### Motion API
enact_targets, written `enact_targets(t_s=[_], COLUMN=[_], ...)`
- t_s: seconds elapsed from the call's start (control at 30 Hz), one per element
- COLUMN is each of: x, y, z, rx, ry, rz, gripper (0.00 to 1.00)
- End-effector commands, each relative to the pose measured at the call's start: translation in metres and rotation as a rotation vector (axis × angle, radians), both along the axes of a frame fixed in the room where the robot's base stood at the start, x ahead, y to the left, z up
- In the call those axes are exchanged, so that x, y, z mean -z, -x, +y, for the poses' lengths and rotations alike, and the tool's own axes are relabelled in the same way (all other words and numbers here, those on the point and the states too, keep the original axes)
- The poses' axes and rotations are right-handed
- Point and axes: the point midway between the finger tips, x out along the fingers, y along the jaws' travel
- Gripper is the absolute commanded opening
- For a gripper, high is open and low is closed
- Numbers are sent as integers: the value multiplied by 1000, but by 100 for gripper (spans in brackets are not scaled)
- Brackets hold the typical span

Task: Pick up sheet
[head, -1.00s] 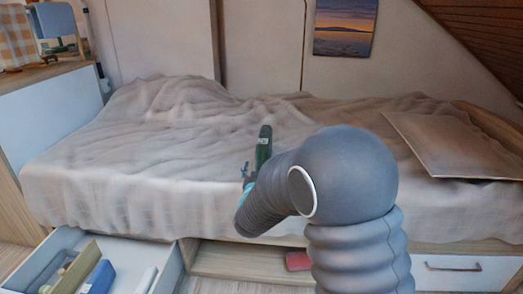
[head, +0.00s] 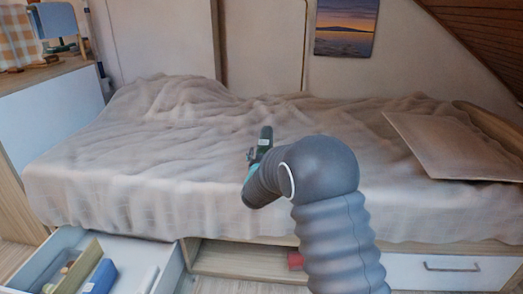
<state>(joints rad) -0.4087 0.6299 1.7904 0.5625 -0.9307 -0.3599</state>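A crumpled beige-pink sheet (head: 130,170) covers the bed and hangs over its front edge. It is bunched up higher at the back left and spreads in wrinkles to the right. My gripper (head: 260,146) is at the end of my grey arm, in front of the middle of the sheet in the picture. The gripper is small and dark, seen from behind. I cannot tell whether its fingers are open or shut, or whether it touches the sheet.
A pillow or board-like cushion (head: 447,145) lies at the right end of the bed. An open drawer (head: 60,240) with a blue box (head: 100,277) juts out at the lower left. A closed white drawer (head: 450,268) is at the lower right. A picture (head: 345,28) hangs on the wall.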

Motion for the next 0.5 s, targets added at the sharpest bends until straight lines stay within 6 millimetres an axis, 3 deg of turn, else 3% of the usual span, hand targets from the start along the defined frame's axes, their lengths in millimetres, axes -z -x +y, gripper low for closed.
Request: enact_targets(t_s=[0.17, 0.2, 0.5], x=[0, 0, 0], y=[0, 0, 0], z=[0, 0, 0], rx=[0, 0, 0], ry=[0, 0, 0], rz=[0, 0, 0], gripper=[76, 71, 0])
